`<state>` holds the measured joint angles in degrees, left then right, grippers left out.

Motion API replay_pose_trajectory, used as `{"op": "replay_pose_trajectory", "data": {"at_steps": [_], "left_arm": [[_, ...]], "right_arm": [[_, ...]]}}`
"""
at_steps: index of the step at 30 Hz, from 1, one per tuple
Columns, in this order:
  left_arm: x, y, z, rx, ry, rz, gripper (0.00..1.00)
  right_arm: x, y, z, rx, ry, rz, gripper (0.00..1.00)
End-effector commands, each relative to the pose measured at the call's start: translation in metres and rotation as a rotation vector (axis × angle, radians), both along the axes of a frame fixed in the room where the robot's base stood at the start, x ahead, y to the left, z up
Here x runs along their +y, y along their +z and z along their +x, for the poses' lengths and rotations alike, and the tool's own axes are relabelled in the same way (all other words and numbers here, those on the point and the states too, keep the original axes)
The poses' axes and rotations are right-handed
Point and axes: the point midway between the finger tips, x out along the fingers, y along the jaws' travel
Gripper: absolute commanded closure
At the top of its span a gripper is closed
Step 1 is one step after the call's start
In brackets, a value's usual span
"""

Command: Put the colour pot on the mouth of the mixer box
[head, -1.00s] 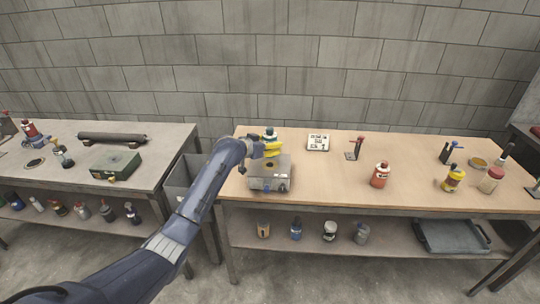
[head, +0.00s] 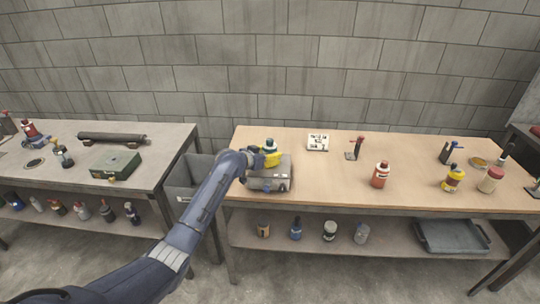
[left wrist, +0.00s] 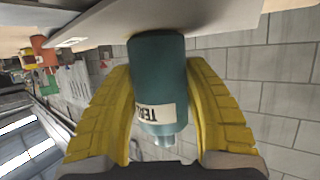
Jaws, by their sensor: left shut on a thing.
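The colour pot is a teal cylinder (left wrist: 158,80) with a white label partly reading "TER"; in the head view its teal top (head: 270,145) shows above the yellow fingers. My left gripper (head: 270,157) is shut on the pot, with a yellow finger on each side in the left wrist view (left wrist: 160,105). The mixer box (head: 268,184) is a grey metal box at the left of the wooden table. The gripper and pot are directly over its top, and its mouth is hidden. I cannot tell whether the pot touches it. My right gripper is not in view.
On the wooden table (head: 330,190) stand a white panel (head: 318,142), a red-handled stand (head: 355,149), a red bottle (head: 380,175) and a yellow bottle (head: 453,178). The table is clear just right of the box. A green case (head: 115,164) lies on the left bench.

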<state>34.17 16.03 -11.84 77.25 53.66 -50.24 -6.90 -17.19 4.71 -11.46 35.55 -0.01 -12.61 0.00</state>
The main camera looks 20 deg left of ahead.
Motion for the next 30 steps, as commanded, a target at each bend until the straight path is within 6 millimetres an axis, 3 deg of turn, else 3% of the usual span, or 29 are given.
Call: {"op": "replay_pose_trajectory", "data": {"at_steps": [1,2,7,17,23,30], "left_arm": [[0.0,-0.001,0.0,0.0,0.0,0.0,0.86],[0.0,-0.001,0.0,0.0,0.0,0.0,0.47],[0.0,-0.001,0.0,0.0,0.0,0.0,0.29],[0.0,0.003,0.0,-0.001,0.0,0.0,0.29],[0.008,0.01,-0.018,-0.001,0.0,0.003,0.29],[0.022,0.025,-0.052,-0.002,-0.001,0.004,0.29]], "right_arm": [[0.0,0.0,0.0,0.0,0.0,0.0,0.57],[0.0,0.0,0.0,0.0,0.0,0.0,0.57],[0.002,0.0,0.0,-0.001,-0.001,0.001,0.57],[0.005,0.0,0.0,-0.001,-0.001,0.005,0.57],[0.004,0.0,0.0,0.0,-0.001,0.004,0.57],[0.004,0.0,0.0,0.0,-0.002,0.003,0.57]]}}
